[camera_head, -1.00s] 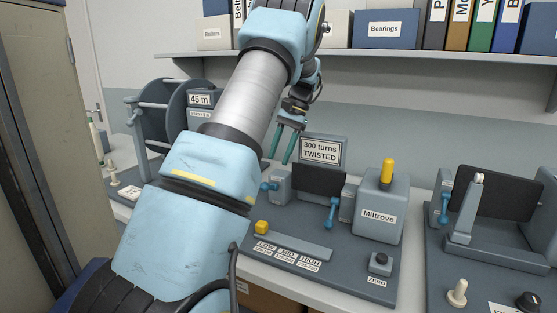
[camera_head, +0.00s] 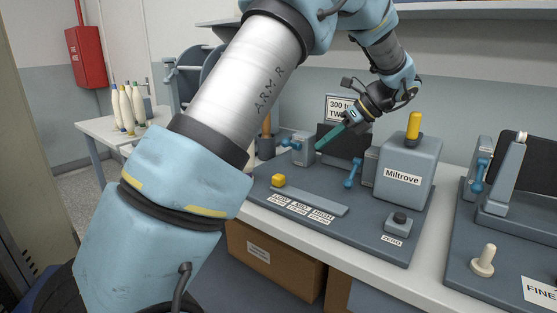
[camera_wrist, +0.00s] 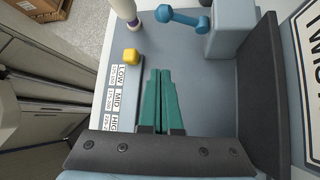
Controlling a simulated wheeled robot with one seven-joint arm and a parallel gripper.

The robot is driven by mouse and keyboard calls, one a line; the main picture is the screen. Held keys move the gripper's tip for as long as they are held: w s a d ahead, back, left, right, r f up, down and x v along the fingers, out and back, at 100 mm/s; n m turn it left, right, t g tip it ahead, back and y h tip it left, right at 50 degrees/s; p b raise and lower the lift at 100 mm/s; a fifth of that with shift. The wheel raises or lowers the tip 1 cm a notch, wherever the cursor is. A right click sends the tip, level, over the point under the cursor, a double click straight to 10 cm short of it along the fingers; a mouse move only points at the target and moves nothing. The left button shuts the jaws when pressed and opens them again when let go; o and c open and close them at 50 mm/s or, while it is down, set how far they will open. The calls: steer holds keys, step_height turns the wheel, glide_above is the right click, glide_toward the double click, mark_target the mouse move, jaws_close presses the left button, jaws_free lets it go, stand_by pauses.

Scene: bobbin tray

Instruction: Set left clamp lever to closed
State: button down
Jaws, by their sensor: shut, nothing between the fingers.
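The left clamp lever (camera_head: 290,144) is a blue bar with rounded ends on a grey clamp block (camera_head: 305,150), left of the dark panel. In the head view it lies roughly level, sticking out to the left. The same lever shows at the top of the wrist view (camera_wrist: 182,18), apart from my fingers. My gripper (camera_head: 318,147) has teal fingers pressed together and empty. In the head view its tips appear just right of the left clamp block. In the wrist view my gripper (camera_wrist: 160,72) is over the grey base, short of the lever. Whether it touches anything is unclear.
A second blue lever (camera_head: 352,171) points down at the right clamp. The yellow slider knob (camera_head: 278,181) is at the left end of its bar. The Miltrove box (camera_head: 404,174) with a yellow handle stands to the right. A pale bobbin (camera_wrist: 126,10) stands near the left lever.

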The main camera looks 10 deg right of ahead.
mark_target(290, 144)
steer(key=p+x, duration=0.2)
steer(key=x, duration=0.7)
steer(key=shift+w+a+f, duration=0.1)
steer(key=shift+a, duration=0.15)
steer(key=shift+w+a+r+p, duration=0.25)
steer(key=shift+w+r+p, duration=0.45)
steer(key=shift+r, duration=0.2)
steer(key=shift+w+a+r, duration=0.15)
steer(key=shift+w+r, duration=0.2)
steer(key=shift+r, duration=0.25)
steer(key=shift+r+p, duration=0.1)
steer(key=shift+p, duration=0.3)
steer(key=p, duration=0.1)
steer(key=r+p, duration=0.1)
steer(key=p, duration=0.1)
steer(key=shift+w+d+r, duration=0.2)
steer(key=shift+w+d, duration=0.1)
steer(key=shift+d, duration=0.05)
steer(key=shift+f, duration=0.1)
